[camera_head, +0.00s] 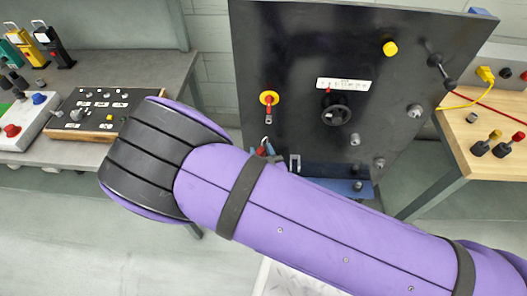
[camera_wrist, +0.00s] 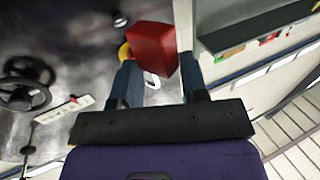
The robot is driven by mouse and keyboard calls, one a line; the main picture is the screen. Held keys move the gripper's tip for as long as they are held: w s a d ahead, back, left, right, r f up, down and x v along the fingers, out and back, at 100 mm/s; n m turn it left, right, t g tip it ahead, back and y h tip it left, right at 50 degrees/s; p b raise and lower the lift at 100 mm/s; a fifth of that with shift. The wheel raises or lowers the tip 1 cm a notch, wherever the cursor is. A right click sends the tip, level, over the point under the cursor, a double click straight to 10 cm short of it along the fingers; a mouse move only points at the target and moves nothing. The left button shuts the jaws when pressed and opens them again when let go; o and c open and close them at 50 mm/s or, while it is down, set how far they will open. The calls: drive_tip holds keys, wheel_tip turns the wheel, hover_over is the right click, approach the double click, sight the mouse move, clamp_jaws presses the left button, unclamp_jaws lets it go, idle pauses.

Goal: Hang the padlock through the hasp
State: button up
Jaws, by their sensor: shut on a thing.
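The red padlock (camera_wrist: 152,45) is between the two fingers of my gripper (camera_wrist: 158,68) in the wrist view, and the gripper is shut on it. A pale curved piece, apparently its shackle, shows just below the red body there. In the head view the padlock (camera_head: 261,151) is small, in front of the black panel (camera_head: 300,50), with a metal loop above it. My arm hides most of the gripper there. A small silver bracket (camera_head: 295,163), possibly the hasp, is on the lower panel just right of the padlock. I cannot tell whether they touch.
The panel carries a yellow disc with a red handle (camera_head: 268,99), a black handwheel (camera_head: 336,113), a white label strip (camera_head: 343,85) and several knobs. A blue ledge (camera_head: 352,188) is below. A grey bench (camera_head: 150,70) stands left and a wooden table (camera_head: 460,135) right.

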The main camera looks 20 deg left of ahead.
drive_tip(key=shift+s+f, duration=0.15)
drive_tip(key=shift+s, duration=0.05)
drive_tip(key=w+a, duration=0.2)
drive_tip(key=w, duration=0.7)
drive_tip(key=shift+a, duration=0.15)
drive_tip(key=shift+w+r, duration=0.2)
idle(0.3)
